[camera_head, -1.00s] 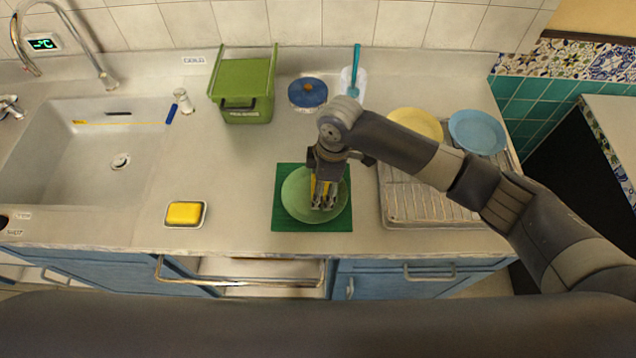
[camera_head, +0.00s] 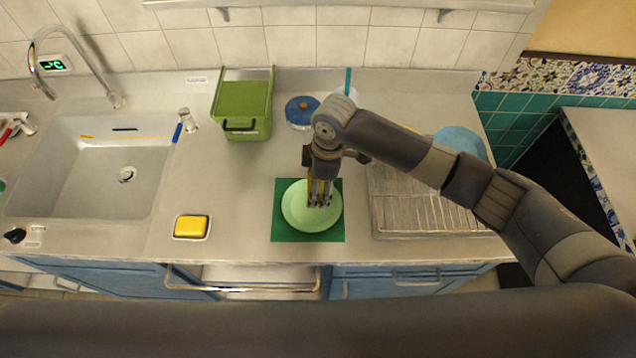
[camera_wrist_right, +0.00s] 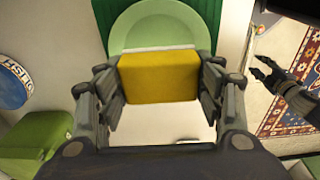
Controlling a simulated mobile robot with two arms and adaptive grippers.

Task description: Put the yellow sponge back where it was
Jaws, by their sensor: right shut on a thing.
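My right gripper (camera_head: 319,204) points down over a light green plate (camera_head: 299,214) on a dark green mat (camera_head: 283,237). It is shut on a yellow sponge (camera_wrist_right: 158,77), which in the right wrist view sits between the fingers. The sponge hides part of the plate, so I cannot tell whether they touch. Another yellow block (camera_head: 190,226) lies in a small pale dish (camera_head: 177,238) on the counter at the left. My left gripper (camera_wrist_right: 258,69) shows at the right of the right wrist view, with its fingers apart and empty, over a patterned rug.
The sink (camera_head: 70,180) is at the left, with a blue-handled brush (camera_head: 177,133). A dish rack (camera_head: 400,215) with a blue plate (camera_head: 462,140) is at the right.

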